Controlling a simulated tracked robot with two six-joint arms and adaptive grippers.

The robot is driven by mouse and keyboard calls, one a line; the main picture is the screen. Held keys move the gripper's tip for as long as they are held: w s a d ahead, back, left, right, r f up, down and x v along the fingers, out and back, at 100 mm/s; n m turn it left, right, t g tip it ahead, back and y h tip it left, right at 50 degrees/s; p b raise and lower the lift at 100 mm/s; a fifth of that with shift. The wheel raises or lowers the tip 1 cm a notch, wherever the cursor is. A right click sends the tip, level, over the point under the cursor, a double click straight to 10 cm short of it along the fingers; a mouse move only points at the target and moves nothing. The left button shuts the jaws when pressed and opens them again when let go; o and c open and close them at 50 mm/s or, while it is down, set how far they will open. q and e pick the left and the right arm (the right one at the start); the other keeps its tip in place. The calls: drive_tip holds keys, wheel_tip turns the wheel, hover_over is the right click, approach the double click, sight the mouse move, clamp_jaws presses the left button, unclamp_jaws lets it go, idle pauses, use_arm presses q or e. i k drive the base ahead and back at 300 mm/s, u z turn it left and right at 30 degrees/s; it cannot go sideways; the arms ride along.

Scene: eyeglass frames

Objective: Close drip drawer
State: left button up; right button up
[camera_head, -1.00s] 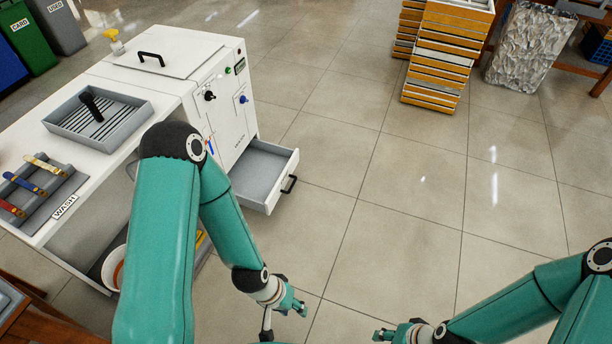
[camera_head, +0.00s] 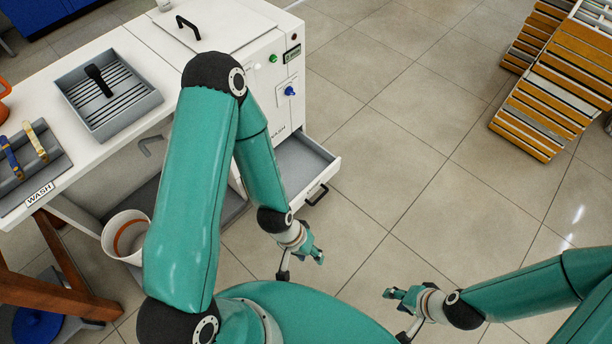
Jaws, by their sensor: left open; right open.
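The drip drawer (camera_head: 304,166) is a grey tray with a white front and a dark handle (camera_head: 317,194). It stands pulled out from the lower front of the white wash cabinet (camera_head: 284,92). My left arm covers part of its left side. My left gripper (camera_head: 314,256) is open and empty, below the drawer in the picture and apart from the handle. My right gripper (camera_head: 392,295) is open and empty, further to the right and lower, over the floor.
A white bench holds a grey slatted tray (camera_head: 108,97) and a WASH-labelled rack (camera_head: 35,170). A white bucket (camera_head: 127,236) stands under it, near a wooden table frame (camera_head: 45,292). Stacked orange slatted trays (camera_head: 560,80) stand at the top right. The tiled floor right of the drawer is clear.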

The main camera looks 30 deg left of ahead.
sight(305, 166)
drive_tip(key=u, duration=0.4)
drive_tip(key=i, duration=0.9)
drive_tip(key=u, duration=0.75)
drive_tip(key=k, duration=0.75)
drive_tip(key=u, duration=0.2)
drive_tip(key=i, duration=0.85)
drive_tip(key=z, duration=0.1)
